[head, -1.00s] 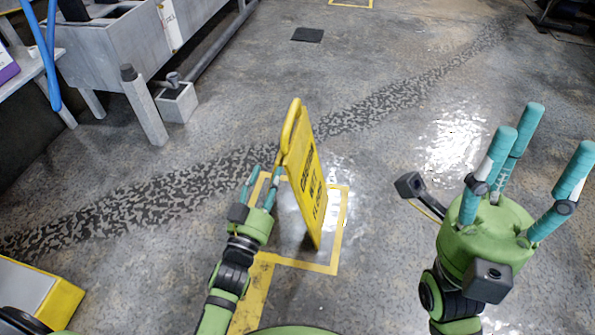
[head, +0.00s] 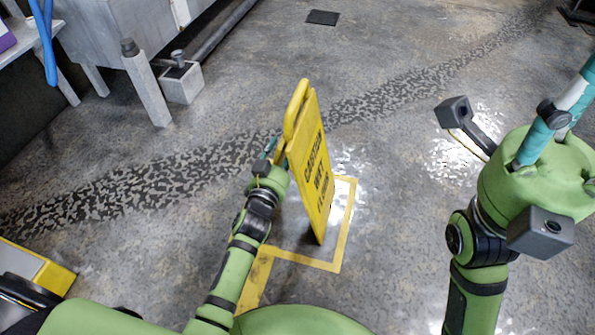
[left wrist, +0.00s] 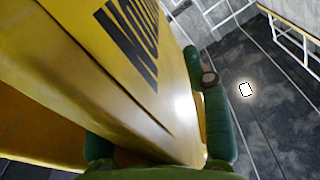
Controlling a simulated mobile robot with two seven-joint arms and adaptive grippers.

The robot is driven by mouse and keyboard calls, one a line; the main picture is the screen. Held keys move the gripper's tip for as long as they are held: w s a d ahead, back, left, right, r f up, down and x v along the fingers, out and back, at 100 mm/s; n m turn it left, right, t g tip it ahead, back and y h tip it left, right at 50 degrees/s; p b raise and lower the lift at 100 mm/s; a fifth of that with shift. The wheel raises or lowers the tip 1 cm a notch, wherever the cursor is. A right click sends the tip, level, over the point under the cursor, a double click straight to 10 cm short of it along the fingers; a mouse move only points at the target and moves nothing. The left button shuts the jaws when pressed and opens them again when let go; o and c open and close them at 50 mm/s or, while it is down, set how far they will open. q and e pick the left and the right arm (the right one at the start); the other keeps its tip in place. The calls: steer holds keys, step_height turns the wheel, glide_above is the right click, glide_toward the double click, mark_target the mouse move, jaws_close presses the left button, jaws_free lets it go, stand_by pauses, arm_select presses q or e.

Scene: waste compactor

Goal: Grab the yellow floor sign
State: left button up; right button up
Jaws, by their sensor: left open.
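The yellow floor sign (head: 312,168) with black "CAUTION WET FLOOR" lettering stands on the floor inside a yellow-taped outline. My left gripper (head: 274,152) is open at the sign's left edge, below its handle; its fingers are partly hidden by the sign. In the left wrist view the sign (left wrist: 110,65) fills the left and middle, and its edge lies between the green fingers of my left gripper (left wrist: 160,140). My right gripper (head: 570,105) is held up at the right, empty, with its spread fingers partly cut off by the frame edge.
Yellow tape (head: 342,235) marks the floor around the sign. A grey machine (head: 112,30) with a post (head: 146,88) and a small block (head: 181,84) stands at the upper left. A yellow-edged object (head: 55,280) is at the lower left. The floor right of the sign is clear.

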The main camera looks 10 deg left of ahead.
arm_select(q)
jaws_close()
steer(key=shift+w+r, duration=0.1)
steer(key=shift+r, duration=0.15)
steer(key=shift+r, duration=0.15)
